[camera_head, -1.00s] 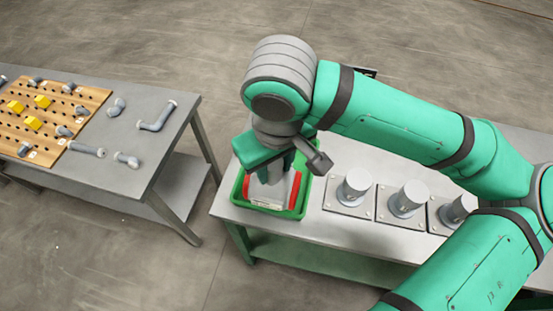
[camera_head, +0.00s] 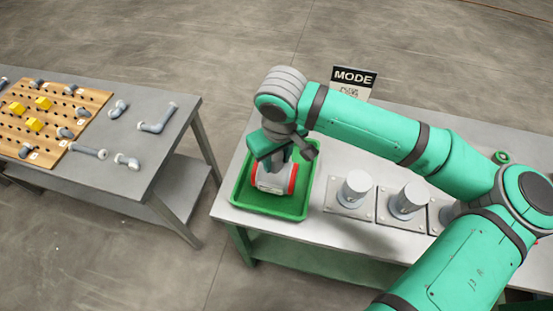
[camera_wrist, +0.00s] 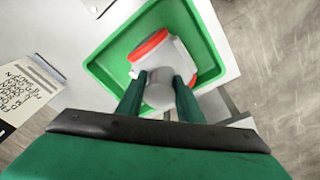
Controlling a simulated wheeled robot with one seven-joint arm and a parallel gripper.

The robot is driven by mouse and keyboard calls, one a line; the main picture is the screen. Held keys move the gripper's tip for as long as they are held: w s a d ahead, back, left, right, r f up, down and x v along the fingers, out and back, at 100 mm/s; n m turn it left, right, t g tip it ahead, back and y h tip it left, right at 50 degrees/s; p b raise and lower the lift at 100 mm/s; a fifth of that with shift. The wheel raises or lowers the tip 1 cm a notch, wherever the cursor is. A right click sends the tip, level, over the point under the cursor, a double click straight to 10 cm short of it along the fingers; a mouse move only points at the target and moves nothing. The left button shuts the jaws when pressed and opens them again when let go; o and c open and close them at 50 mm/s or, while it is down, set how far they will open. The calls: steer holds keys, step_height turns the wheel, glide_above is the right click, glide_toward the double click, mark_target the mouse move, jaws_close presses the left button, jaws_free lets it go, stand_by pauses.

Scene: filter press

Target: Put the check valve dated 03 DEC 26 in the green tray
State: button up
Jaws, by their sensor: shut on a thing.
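The check valve (camera_head: 271,180) is a pale grey body with red end rings. It also shows in the wrist view (camera_wrist: 173,52). My gripper (camera_wrist: 158,92) is shut on the valve's round grey stem, one dark green finger on each side. Whether the valve touches the tray floor I cannot tell. No date on the valve is readable.
Grey capped cylinders on plates (camera_head: 353,189) stand right of the tray. A MODE sign (camera_head: 354,82) stands behind my arm. On the left, a separate table holds a wooden pegboard (camera_head: 50,118) and loose grey pipe fittings (camera_head: 157,118). The tray's front part is clear.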

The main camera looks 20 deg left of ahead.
mark_target(279, 173)
steer(key=shift+f, duration=0.3)
steer(key=shift+w, duration=0.1)
steer(key=o, duration=1.1)
steer(key=shift+f, duration=0.15)
steer(key=shift+o, duration=0.2)
steer(key=r, duration=0.4)
steer(key=s+r, duration=0.1)
steer(key=r, duration=0.3)
steer(key=d+r, duration=0.1)
steer(key=r, duration=0.3)
steer(key=shift+s+r, duration=0.1)
steer(key=shift+s, duration=0.2)
